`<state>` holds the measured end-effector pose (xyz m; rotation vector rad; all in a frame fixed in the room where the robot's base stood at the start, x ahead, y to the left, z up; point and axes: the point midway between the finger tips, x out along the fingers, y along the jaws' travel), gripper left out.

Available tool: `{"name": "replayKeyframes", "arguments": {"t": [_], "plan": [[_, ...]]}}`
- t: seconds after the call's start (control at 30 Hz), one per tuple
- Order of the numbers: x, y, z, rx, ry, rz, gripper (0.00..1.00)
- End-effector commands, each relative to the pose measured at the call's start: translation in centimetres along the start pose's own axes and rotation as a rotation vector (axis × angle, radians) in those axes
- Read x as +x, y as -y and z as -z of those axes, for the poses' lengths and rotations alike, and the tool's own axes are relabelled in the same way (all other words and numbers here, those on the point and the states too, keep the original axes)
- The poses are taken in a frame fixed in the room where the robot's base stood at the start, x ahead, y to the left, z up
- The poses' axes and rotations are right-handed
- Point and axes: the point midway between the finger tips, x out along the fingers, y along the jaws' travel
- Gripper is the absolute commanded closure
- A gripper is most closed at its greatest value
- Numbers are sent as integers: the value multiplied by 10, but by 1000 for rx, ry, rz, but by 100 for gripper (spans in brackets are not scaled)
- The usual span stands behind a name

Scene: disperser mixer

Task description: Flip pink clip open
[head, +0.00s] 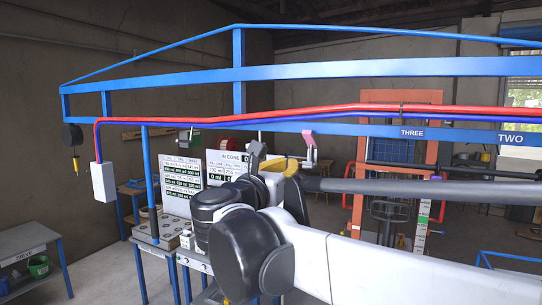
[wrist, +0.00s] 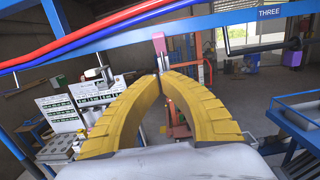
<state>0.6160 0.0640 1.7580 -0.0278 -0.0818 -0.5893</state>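The pink clip (head: 308,138) sits by the blue rail in the head view, on a pale upright part. In the wrist view the pink clip (wrist: 159,43) is just above and beyond the fingertips. My gripper (wrist: 160,74) has two curved yellow fingers whose tips come together with only a thin dark gap, and nothing is visibly held. In the head view my gripper (head: 283,166) is partly hidden by its own wrist, left of and below the clip. I cannot tell the exact distance between tips and clip.
Red and blue hoses (head: 290,114) run along the blue frame (head: 300,70) above the gripper. White charts (head: 183,180) stand on a bench at the left. An orange frame (head: 366,190) stands behind the arm. A white box (head: 103,181) hangs at far left.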

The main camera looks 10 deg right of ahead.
Motion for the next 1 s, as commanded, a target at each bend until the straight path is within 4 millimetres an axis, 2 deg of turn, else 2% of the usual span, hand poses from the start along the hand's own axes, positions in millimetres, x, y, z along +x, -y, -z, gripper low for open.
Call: {"name": "replayKeyframes", "arguments": {"t": [0.2, 0.37, 0.4, 0.63, 1.0], "plan": [[49, 2, -2, 1, -1, 4, 100], [81, 2, -1, 2, -2, 4, 100], [85, 1, -9, 2, -2, 3, 100], [102, 1, -26, 3, -2, 1, 100], [105, 1, -28, 3, -2, 1, 100]]}}
